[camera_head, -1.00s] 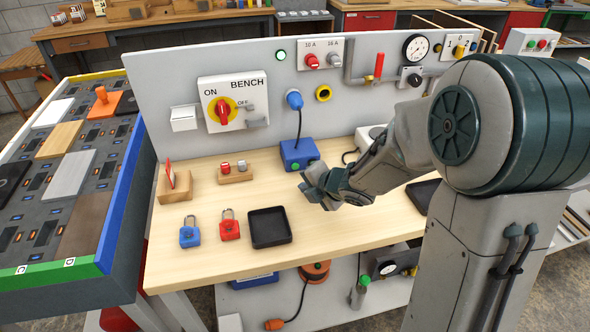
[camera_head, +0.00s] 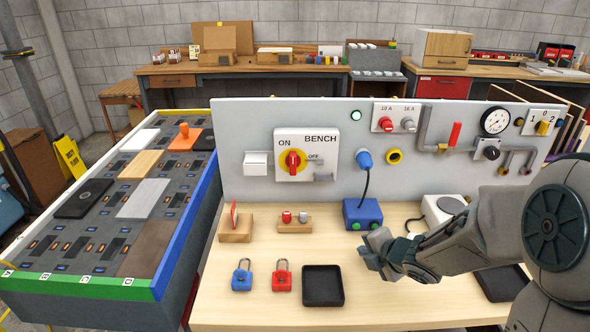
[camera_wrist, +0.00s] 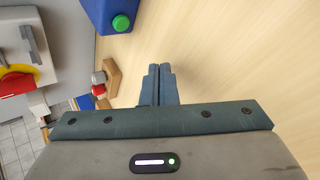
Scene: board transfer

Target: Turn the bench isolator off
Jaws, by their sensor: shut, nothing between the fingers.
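The bench isolator (camera_head: 308,155) is a white plate marked BENCH, ON and OFF on the grey back panel. Its red rotary handle (camera_head: 293,161) sits upright on a yellow disc, near the ON mark; a grey hasp is at its right by OFF. In the wrist view part of the red handle (camera_wrist: 14,84) shows at the left edge. My gripper (camera_head: 372,254) is over the right half of the wooden bench, right of and below the isolator and well apart from it. Its fingers (camera_wrist: 159,72) are together and empty in the wrist view.
A blue box with green buttons (camera_head: 362,214) and a plugged cable stand between my gripper and the panel. A blue padlock (camera_head: 241,276), a red padlock (camera_head: 282,276) and a black tray (camera_head: 323,286) lie in front. The green lamp (camera_head: 356,115) is lit.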

